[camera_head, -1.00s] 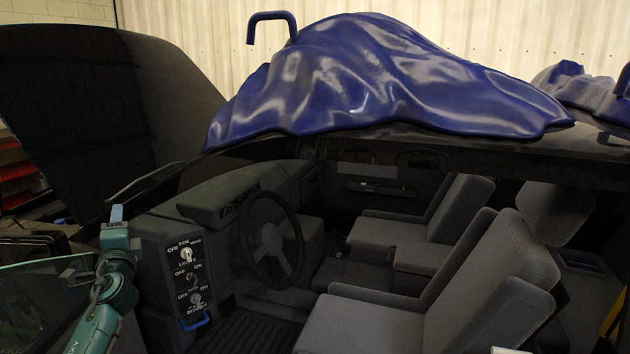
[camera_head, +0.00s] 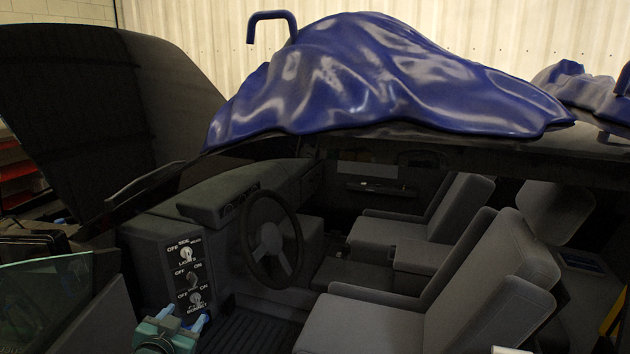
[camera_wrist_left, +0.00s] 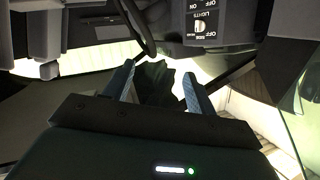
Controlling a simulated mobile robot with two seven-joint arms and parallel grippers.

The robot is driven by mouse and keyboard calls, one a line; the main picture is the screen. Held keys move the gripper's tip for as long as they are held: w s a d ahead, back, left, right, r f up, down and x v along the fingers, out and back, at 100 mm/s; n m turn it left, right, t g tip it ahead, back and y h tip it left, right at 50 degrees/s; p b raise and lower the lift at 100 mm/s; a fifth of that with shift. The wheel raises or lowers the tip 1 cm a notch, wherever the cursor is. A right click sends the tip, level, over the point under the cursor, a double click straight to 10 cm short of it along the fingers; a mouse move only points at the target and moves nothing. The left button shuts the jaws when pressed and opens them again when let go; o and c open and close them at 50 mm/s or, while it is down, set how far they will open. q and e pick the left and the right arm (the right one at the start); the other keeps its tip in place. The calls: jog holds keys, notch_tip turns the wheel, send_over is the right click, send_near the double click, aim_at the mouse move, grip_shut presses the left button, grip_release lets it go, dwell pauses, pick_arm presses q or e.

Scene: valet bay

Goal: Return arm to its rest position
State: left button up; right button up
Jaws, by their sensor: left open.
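My left gripper (camera_head: 182,318) is at the bottom of the head view, low in front of the car's switch panel (camera_head: 190,277). Its two blue fingers point up and are apart, with nothing seen between them. In the left wrist view the left gripper (camera_wrist_left: 158,82) also shows open and empty, and the switch panel (camera_wrist_left: 205,20) is upside down beyond it. The panel has several switches with OFF, ON and LIGHTS labels. My right gripper is in neither view.
The steering wheel (camera_head: 270,240) and grey seats (camera_head: 440,300) are right of the panel. A glass pane (camera_head: 45,300) stands at the lower left. A raised dark hood (camera_head: 100,110) is at the left, and a blue cover (camera_head: 370,80) lies over the roof.

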pick_arm(q)
jog(key=s+d+f+g+h, duration=0.1)
jog(key=s+d+f, duration=0.3)
jog(key=s, duration=0.6)
jog(key=s+d+f+g+h, duration=0.1)
jog(key=s+d+f, duration=0.4)
jog(key=s, duration=0.5)
jog(key=s+d+f+g+h, duration=0.1)
jog(key=s+d+f, duration=0.3)
jog(key=s, duration=0.7)
jog(key=shift+d+f+n+g, duration=0.15)
jog(key=shift+d+n+g, duration=0.15)
jog(key=shift+d+g, duration=0.35)
jog(key=shift+a, duration=0.15)
